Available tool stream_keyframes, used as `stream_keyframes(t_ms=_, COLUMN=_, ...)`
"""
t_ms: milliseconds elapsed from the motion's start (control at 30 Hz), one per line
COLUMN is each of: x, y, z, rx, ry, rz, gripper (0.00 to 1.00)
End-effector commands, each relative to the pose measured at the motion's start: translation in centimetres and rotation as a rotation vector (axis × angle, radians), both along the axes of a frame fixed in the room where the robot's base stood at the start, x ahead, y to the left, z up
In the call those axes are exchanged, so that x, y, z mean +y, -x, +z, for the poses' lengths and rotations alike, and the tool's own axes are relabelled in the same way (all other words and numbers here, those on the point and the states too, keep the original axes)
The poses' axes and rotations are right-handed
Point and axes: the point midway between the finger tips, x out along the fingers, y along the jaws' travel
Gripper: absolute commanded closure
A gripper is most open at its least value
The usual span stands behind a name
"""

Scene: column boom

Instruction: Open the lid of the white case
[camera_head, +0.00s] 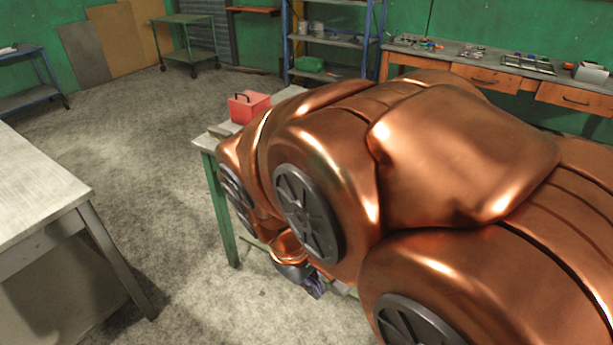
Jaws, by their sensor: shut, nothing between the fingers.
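My copper arm fills the middle and right of the head view and hides most of the green-legged table (201,141). My gripper (316,289) shows small and dark below the arm, near the table's front edge. It is shut, with nothing seen in it. I cannot make out the white case or its lid; the arm may be covering it. A small pale patch shows beside the gripper, but I cannot tell what it is.
A red box (250,107) with a dark handle stands on the table's far end. A grey table (40,190) is at the left. A workbench with orange drawers (485,79) and a blue shelf rack (333,42) line the back. Open floor (140,150) lies between the tables.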

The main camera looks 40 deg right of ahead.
Motion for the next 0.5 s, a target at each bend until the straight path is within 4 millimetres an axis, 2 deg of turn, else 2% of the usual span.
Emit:
stream_keyframes(t_ms=33, x=-2.7, y=-1.3, z=-2.1, rx=0.014, ry=0.081, rz=0.040, gripper=1.00)
stream_keyframes(t_ms=200, x=-11.2, y=-6.0, z=-3.4, rx=0.097, ry=0.361, rz=0.250, gripper=1.00)
stream_keyframes(t_ms=300, x=-15.3, y=-9.2, z=-3.5, rx=0.178, ry=0.514, rz=0.396, gripper=1.00)
stream_keyframes(t_ms=467, x=-20.1, y=-14.8, z=-4.2, rx=0.365, ry=0.720, rz=0.662, gripper=1.00)
stream_keyframes(t_ms=500, x=-21.0, y=-16.5, z=-4.4, rx=0.421, ry=0.766, rz=0.736, gripper=1.00)
